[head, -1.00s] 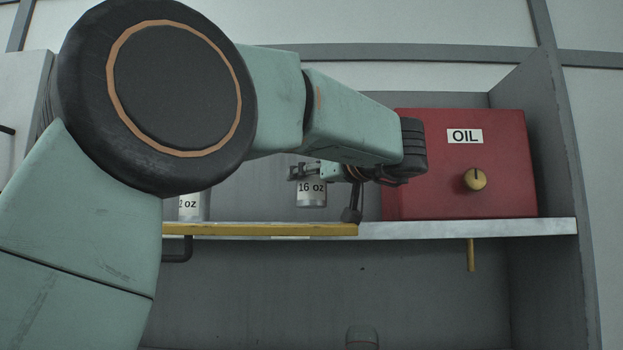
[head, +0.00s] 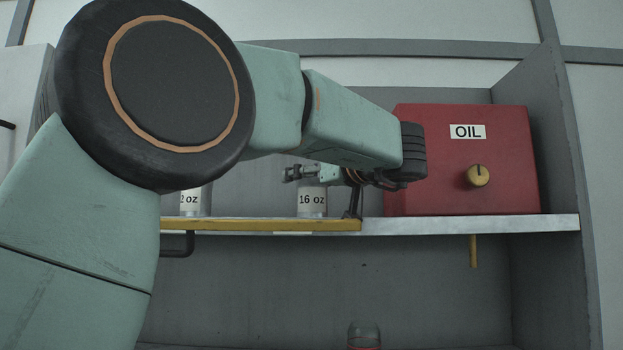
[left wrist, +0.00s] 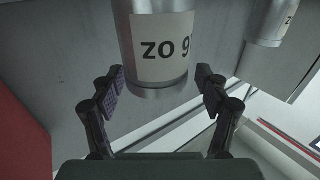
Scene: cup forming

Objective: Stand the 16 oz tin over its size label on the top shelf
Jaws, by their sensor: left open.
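The 16 oz tin (head: 312,203) is a silver can with a white label, upright on the top shelf (head: 450,225) behind its yellow front strip. In the left wrist view the tin (left wrist: 160,48) appears upside down, just ahead of the fingers. My left gripper (head: 300,173) is at the tin's upper part; in the wrist view its two fingers (left wrist: 158,90) are spread wide, apart from the tin. A pale label strip (head: 292,233) shows on the shelf edge below the tin; its text is unreadable. My right gripper is not in view.
Another tin (head: 193,201), its label partly hidden and ending in "2 oz", stands to the left behind my arm. A red OIL box (head: 460,180) with a yellow knob stands to the right. A grey side wall (head: 560,140) closes the right end. A clear-topped object (head: 364,335) shows below.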

